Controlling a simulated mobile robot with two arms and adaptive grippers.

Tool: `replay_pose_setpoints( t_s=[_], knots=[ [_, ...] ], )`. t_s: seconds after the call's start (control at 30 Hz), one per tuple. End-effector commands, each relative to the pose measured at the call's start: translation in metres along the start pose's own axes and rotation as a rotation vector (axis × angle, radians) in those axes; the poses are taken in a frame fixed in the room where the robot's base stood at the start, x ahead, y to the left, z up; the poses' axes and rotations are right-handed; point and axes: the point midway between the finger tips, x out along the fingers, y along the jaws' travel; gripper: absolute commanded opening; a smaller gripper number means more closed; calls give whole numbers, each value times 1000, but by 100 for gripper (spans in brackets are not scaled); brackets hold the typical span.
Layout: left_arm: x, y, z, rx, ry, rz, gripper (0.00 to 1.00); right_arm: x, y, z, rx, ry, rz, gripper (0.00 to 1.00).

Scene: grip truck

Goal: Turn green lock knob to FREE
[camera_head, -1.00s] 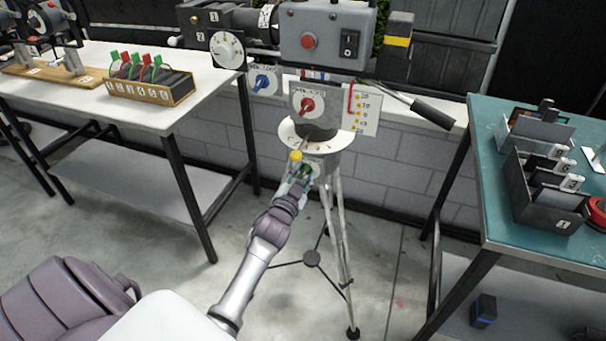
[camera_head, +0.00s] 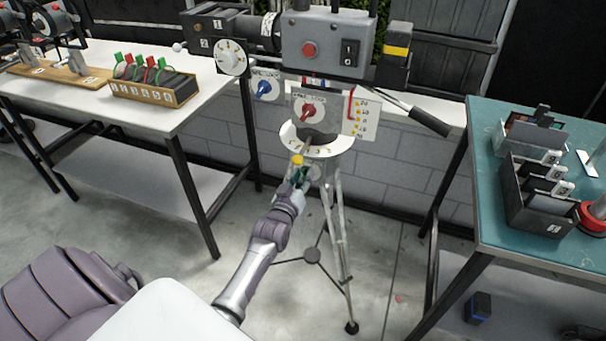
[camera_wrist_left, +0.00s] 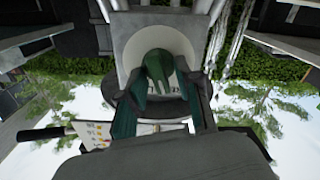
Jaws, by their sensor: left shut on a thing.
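The green lock knob (camera_wrist_left: 158,68) sits on a pale round plate in the left wrist view, below the tripod head. My left gripper (camera_head: 300,176) is at the front of the tripod, under the white graduated disc (camera_head: 330,150). In the left wrist view its two dark green fingers (camera_wrist_left: 158,108) stand either side of the knob and are shut on it. In the head view the gripper hides most of the knob and any marking beside it. I cannot read which way the knob points. My right gripper is not in view.
A red knob (camera_head: 307,111) and a blue knob (camera_head: 264,87) sit higher on the camera rig. A yellow knob (camera_head: 296,160) is just above my gripper. A white table (camera_head: 150,118) stands left, a teal table (camera_head: 490,200) right. The tripod legs (camera_head: 341,250) spread below.

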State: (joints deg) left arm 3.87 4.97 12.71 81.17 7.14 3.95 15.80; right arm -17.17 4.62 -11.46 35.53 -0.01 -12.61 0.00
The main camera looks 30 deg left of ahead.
Motion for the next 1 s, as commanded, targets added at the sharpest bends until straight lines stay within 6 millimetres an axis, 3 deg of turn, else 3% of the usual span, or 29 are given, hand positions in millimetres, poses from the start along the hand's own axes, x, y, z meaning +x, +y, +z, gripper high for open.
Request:
replay_pose_setpoints(
  t_s=[0.4,0.93,0.97,1.0],
  knots=[
    [0,-1,0,-183,-1,0,0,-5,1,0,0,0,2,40],
    [0,-1,1,-210,-1,0,0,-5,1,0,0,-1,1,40],
    [0,-1,1,-209,-1,0,35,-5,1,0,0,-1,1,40],
    [0,-1,1,-209,-1,0,40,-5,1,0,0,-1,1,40]
  ],
)
